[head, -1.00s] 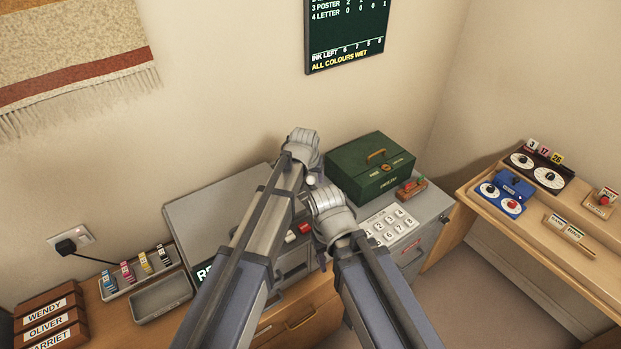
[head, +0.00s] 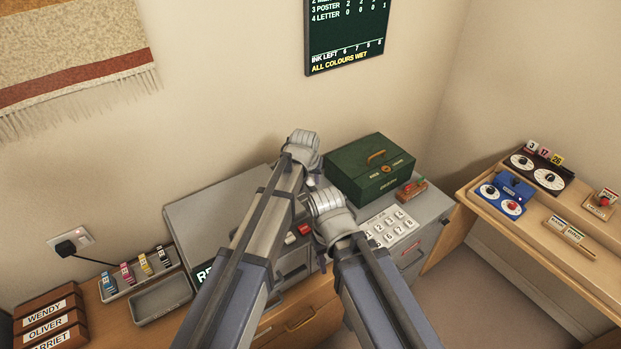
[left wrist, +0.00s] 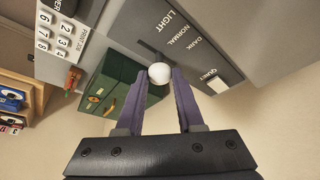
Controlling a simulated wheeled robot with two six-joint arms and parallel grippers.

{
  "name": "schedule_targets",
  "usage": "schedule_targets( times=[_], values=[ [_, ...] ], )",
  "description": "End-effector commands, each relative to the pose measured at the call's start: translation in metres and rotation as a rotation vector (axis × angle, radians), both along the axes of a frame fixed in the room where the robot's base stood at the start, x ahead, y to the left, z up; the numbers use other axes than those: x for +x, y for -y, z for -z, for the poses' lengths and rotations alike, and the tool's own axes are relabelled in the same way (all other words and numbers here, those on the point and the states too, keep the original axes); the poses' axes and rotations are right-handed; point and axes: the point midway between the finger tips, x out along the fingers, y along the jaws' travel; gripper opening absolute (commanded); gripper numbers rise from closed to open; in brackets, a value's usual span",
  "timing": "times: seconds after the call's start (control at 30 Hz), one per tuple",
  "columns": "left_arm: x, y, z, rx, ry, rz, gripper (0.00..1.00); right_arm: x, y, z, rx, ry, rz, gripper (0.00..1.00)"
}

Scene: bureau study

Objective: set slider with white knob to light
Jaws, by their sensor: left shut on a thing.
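The white knob (left wrist: 159,74) of the slider sits between the fingertips of my left gripper (left wrist: 157,78) in the left wrist view. The fingers are shut on it. The dark panel (left wrist: 145,35) beside it carries the words LIGHT, NORMAL and DARK. The fingers hide part of the slot, so I cannot tell exactly which word the knob lines up with. In the head view my left gripper (head: 303,150) is over the grey machine (head: 208,205), its fingertips hidden. My right gripper (head: 328,208) is just right of it, its jaws hidden.
A green cash box (head: 370,168) stands close behind and right of my grippers. A number keypad (head: 391,227) and a small red-and-green switch block (head: 411,189) are right. Cartridges and an empty grey tray (head: 160,300) are left. A side desk (head: 535,225) with dials is far right.

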Motion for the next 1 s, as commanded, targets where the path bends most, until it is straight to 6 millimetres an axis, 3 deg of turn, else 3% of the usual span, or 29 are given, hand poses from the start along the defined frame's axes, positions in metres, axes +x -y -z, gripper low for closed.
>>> schedule_targets(
  times=[0.63,0.87,1.0],
  values=[
    [-0.001,0.000,0.000,0.000,0.000,0.000,0.00,0.000,0.000,0.000,0.000,0.000,0.000,0.50],
    [-0.025,0.015,0.000,-0.001,-0.001,0.003,0.00,0.000,0.000,0.000,0.000,0.000,0.000,0.50],
    [-0.025,0.017,0.000,-0.001,-0.002,0.001,0.00,0.000,0.000,0.000,0.000,0.000,0.000,0.50]
  ],
)
